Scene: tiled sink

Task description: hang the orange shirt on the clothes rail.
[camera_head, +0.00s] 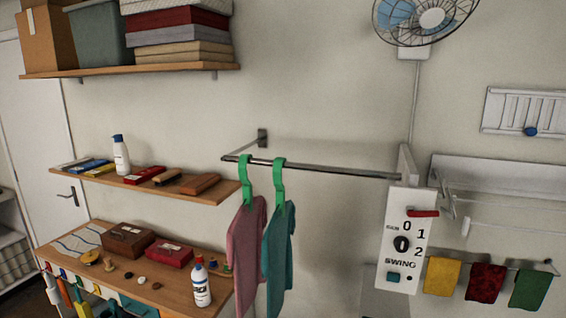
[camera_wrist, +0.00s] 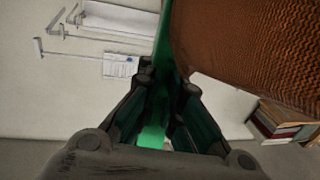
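The clothes rail (camera_head: 335,170) is a metal bar standing out from the wall in the head view. A pink shirt (camera_head: 245,243) and a teal shirt (camera_head: 278,250) hang on its left part by green hangers. In the wrist view, my gripper (camera_wrist: 167,88) has its fingers closed on both sides of a green hanger (camera_wrist: 153,135). The orange shirt (camera_wrist: 255,45) fills the upper right there, beside the hanger; its remainder is out of frame. Neither my gripper nor the orange shirt shows in the head view.
The rail's right part is bare up to the white control panel (camera_head: 406,238). A wooden shelf (camera_head: 215,192) stands close left of the hanging shirts. A fan (camera_head: 430,18) is above right. Coloured cloths (camera_head: 485,283) hang at lower right.

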